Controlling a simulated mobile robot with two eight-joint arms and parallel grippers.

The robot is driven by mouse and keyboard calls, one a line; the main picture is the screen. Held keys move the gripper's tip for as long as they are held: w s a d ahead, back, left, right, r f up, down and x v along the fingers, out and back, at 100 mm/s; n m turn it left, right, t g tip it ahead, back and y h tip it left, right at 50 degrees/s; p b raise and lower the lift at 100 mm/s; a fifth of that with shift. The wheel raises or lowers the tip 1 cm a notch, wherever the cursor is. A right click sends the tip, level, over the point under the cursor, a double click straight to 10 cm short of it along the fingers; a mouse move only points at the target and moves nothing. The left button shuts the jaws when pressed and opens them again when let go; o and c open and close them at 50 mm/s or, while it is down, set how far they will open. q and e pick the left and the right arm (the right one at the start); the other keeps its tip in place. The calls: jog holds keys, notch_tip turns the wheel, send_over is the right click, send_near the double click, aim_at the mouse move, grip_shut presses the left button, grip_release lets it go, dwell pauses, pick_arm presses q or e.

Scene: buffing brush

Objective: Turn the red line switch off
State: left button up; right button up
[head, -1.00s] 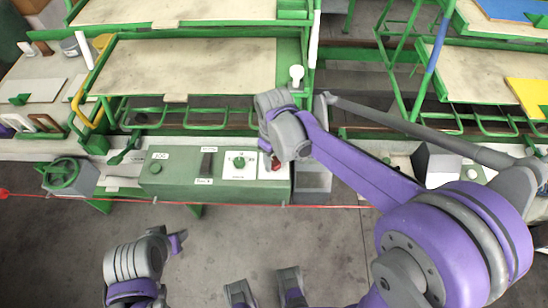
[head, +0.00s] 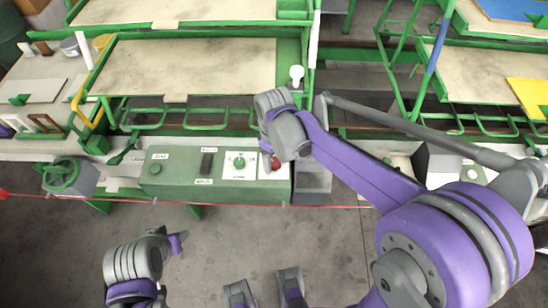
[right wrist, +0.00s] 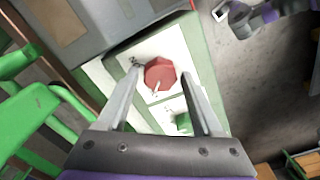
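The red line switch (right wrist: 160,75) is a red faceted knob with a white pointer mark on a white plate. In the right wrist view it sits between and just beyond the two open fingertips of my right gripper (right wrist: 162,80). In the head view the red switch (head: 276,163) shows at the right end of the green control box (head: 175,180), partly hidden by my right gripper (head: 272,152). I cannot tell whether the fingers touch it. My left gripper (head: 178,242) is at the lower left, away from the box; its fingers are too small to judge.
A green knob (head: 239,162) on a white plate, a dark slot switch (head: 207,163) and a green button (head: 156,168) share the box. A green handwheel (head: 62,173) stands to the left. A red line (head: 330,207) runs along the front.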

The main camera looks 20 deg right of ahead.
aim_at(274, 162)
jog(key=shift+o, duration=0.7)
notch_tip(274, 162, up, 11)
jog(key=p, duration=0.1)
jog(key=shift+f, duration=0.1)
jog(key=s+d+f+m+t+p, duration=0.1)
jog(key=s+d+m+t+p, duration=0.1)
jog(key=s, duration=0.5)
jog(key=s+d+f+m+t+p, duration=0.1)
jog(key=s+d+m+t+p, duration=0.2)
jog(key=s+m, duration=0.3)
jog(key=shift+s+d+m, duration=0.3)
jog(key=shift+s+d, duration=0.4)
jog(key=shift+s, duration=0.05)
